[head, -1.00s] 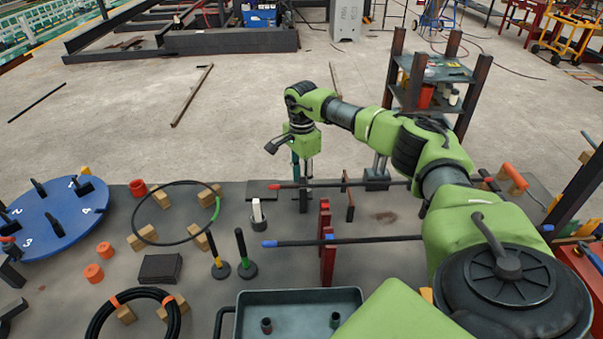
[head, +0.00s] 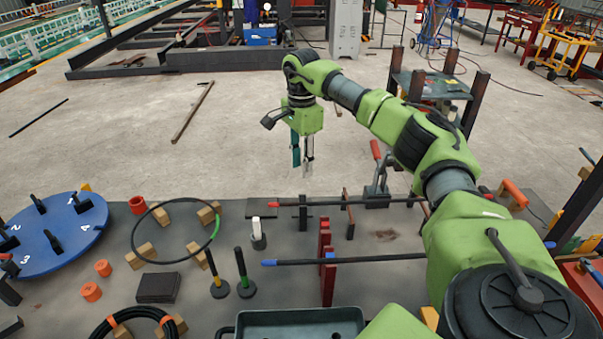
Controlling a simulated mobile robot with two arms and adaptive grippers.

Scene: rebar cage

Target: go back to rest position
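My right arm comes in from the lower right and reaches over the far edge of the dark work table. My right gripper (head: 303,160) points down and hangs above the concrete floor just beyond that edge, clear of everything on the table. Its fingers look close together, but the gap is too small to tell whether it is open or shut. I see nothing clearly held in it. My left gripper is out of view.
On the table, two rebars (head: 345,261) rest on red and black supports below the gripper. A clamp with a red handle (head: 376,150) stands right. A black ring (head: 137,245), a blue disc (head: 60,225) and a grey tray (head: 290,318) lie left and front.

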